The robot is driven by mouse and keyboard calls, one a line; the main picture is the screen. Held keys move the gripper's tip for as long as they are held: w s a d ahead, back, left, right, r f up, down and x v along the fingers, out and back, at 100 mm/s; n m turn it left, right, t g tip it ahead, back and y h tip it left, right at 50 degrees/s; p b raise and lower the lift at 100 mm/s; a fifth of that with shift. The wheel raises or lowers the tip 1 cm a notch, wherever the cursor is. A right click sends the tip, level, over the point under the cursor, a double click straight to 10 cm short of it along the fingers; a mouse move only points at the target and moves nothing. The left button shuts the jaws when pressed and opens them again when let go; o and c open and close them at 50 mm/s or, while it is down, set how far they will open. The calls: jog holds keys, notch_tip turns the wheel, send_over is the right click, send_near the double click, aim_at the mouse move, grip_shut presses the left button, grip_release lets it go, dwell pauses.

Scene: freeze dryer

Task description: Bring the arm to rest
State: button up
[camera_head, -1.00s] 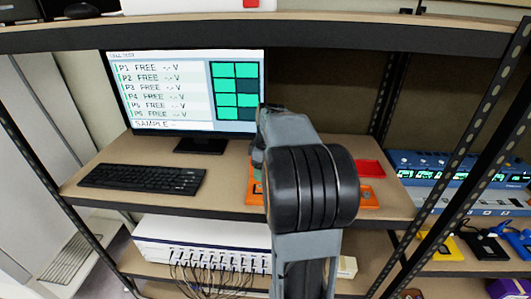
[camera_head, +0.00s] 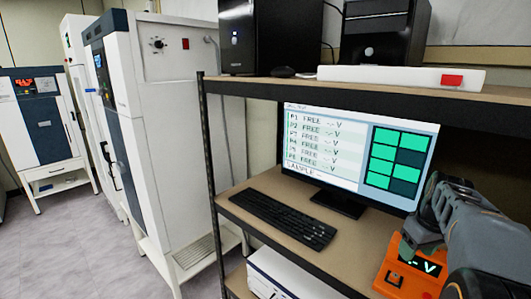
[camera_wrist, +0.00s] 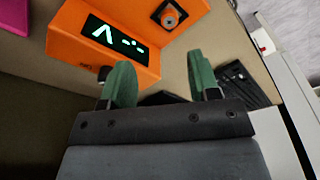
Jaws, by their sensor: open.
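My arm reaches in from the right edge of the head view, with my gripper (camera_head: 432,212) above the shelf, close to an orange device (camera_head: 398,280) with a lit display. In the wrist view my gripper (camera_wrist: 160,80) shows two green fingers spread apart with nothing between them. The orange device (camera_wrist: 83,50) lies just beyond the fingers there, with its display and a round socket in view. I cannot tell whether a finger touches it.
A monitor (camera_head: 345,145) and a black keyboard (camera_head: 275,220) stand on the shelf left of my arm. A metal rack post (camera_head: 207,150) and a tall white cabinet (camera_head: 170,110) are farther left. Open floor (camera_head: 60,240) lies at the far left.

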jog(key=s+a+f+t, duration=0.1)
jog(key=s+a, duration=0.4)
jog(key=a, duration=0.6)
jog(key=s+a+f+m+t, duration=0.1)
jog(key=s+a+f, duration=0.3)
jog(key=a, duration=0.7)
jog(key=shift+s+m+t, duration=0.3)
jog(key=shift+s+t, duration=0.1)
jog(key=shift+s, duration=0.3)
